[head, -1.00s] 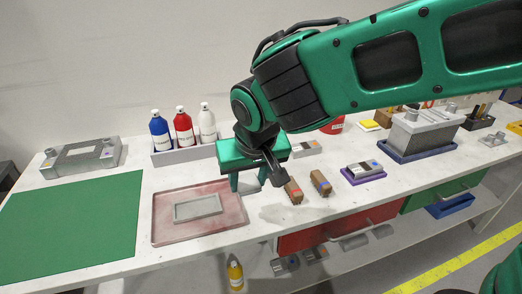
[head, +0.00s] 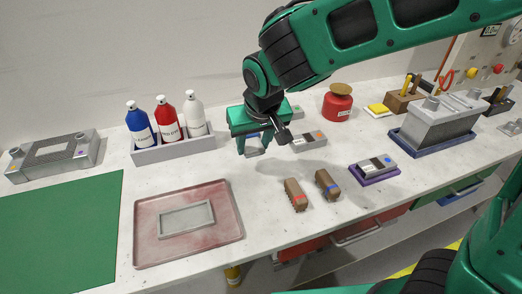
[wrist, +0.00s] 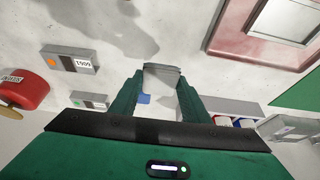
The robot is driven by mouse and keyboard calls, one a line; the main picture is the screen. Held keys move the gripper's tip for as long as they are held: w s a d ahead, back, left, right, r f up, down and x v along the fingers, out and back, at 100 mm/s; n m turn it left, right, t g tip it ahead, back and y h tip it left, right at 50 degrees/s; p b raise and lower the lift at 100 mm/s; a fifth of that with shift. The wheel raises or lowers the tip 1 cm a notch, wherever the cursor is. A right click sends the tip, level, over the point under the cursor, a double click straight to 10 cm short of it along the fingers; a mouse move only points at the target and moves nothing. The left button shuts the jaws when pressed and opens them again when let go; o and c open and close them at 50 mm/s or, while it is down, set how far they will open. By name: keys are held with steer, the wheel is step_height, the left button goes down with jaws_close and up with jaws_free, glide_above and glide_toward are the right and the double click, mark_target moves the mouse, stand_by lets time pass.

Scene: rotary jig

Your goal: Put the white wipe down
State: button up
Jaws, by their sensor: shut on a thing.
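My gripper (head: 254,147) points down over the back middle of the bench, just right of the bottle rack. Its two green fingers are apart but closed on a pale grey-white thin piece, which I take as the white wipe (head: 257,151). In the wrist view my gripper (wrist: 160,85) has this wipe (wrist: 162,78) between its fingertips, with a darker upper edge. A small blue patch shows beside it; I cannot tell what it belongs to. Whether the wipe touches the bench is unclear.
The bottle rack (head: 175,150) stands left of my gripper, with a reddish tray (head: 146,222) in front. A grey block with an orange dot (head: 308,140) lies close right. Two brown brushes (head: 296,194) (head: 327,184) lie nearer the front. A red can (head: 338,106) stands behind right.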

glide_above(262, 160)
step_height(262, 160, down, 3)
steer(key=shift+f, duration=2.2)
steer(key=o, duration=1)
